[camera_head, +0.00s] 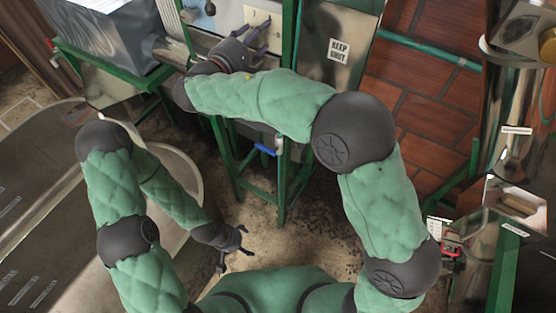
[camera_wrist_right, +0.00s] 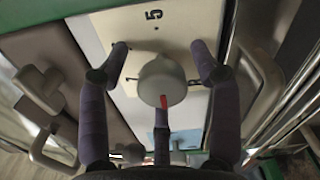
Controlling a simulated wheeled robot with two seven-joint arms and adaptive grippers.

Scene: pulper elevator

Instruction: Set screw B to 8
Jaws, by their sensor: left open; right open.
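A round grey knob (camera_wrist_right: 160,78) with a red mark on its lower face stands out from a cream plate (camera_wrist_right: 180,25) in the right wrist view. The plate carries a "5" above the knob; no letter B is readable. My right gripper (camera_wrist_right: 160,50) is open, with a finger on each side of the knob and visible gaps. In the head view, my right gripper (camera_head: 258,42) is at the cream plate (camera_head: 257,17) on the machine, and it hides the knob. My left gripper (camera_head: 235,252) is open and empty, low above the floor.
Grey handles (camera_wrist_right: 42,90) stand left of the plate in the right wrist view, and another handle (camera_wrist_right: 262,85) stands to its right.

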